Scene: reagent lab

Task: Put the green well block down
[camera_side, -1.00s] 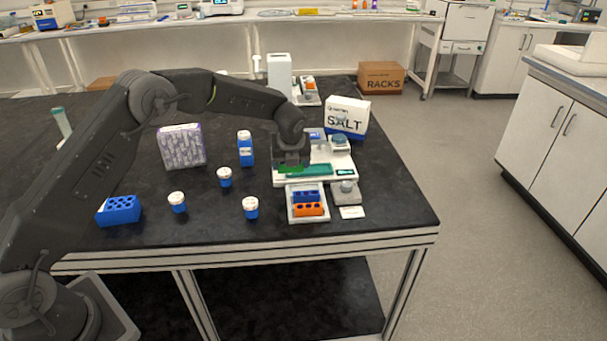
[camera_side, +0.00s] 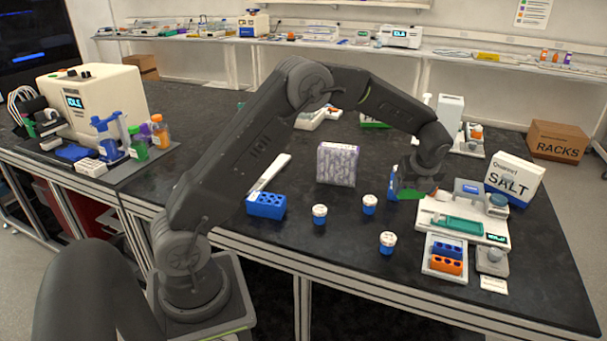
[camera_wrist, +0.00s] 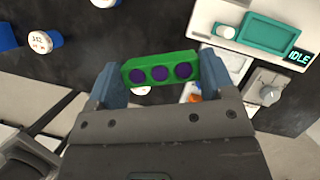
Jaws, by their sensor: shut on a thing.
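The green well block (camera_wrist: 148,63) shows three purple wells and lies across the jaws of my gripper (camera_wrist: 161,72) in the wrist view. My gripper is shut on it, with one finger at each end. In the side view only a green strip of the block shows under my gripper (camera_side: 412,186), just left of the white instrument (camera_side: 436,214). The block is over the dark bench (camera_side: 340,255); its exact height is unclear. The instrument's teal recess (camera_wrist: 272,35) is empty and lies to the upper right of the block in the wrist view.
A white tray (camera_side: 429,266) with a blue block (camera_side: 447,249) and an orange block (camera_side: 447,267) stands in front of the instrument. Blue white-capped jars (camera_side: 387,243) stand on the bench to the left. A purple-patterned box (camera_side: 337,164) and a salt box (camera_side: 513,181) stand further back.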

